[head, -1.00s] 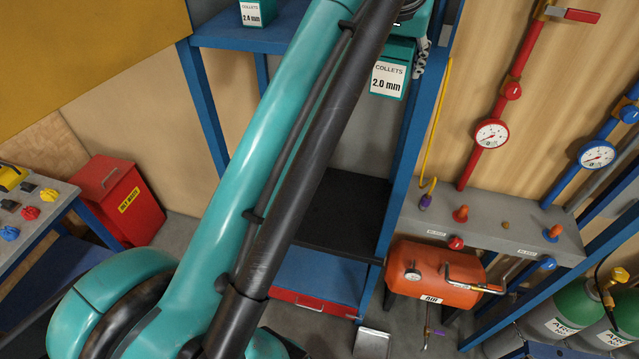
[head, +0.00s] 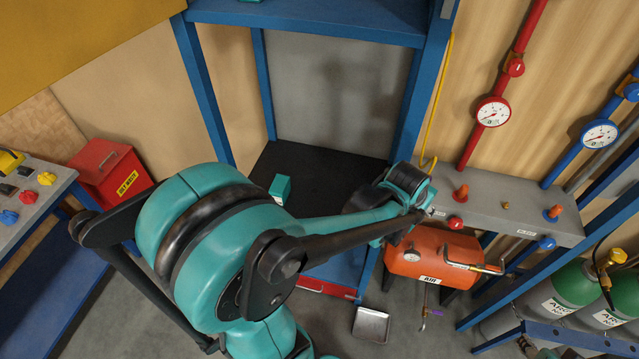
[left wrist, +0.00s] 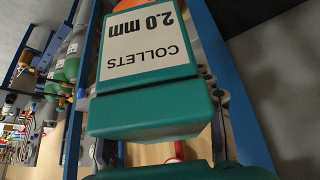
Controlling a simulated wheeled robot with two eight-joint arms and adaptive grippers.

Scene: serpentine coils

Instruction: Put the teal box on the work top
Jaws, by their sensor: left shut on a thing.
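The teal box (left wrist: 145,105) with a white label reading "COLLETS 2.0 mm" fills the middle of the left wrist view, its lettering upside down. My left gripper (left wrist: 158,130) is shut on it; parts of grey fingers show beside it. My right gripper is out of view.
Blue posts (head: 203,95) frame the rack, with a blue upper shelf (head: 310,22) above the work top. An orange air tank (head: 432,256), pressure gauges (head: 493,112) and green cylinders (head: 555,292) stand at right. A red bin (head: 110,172) stands at left.

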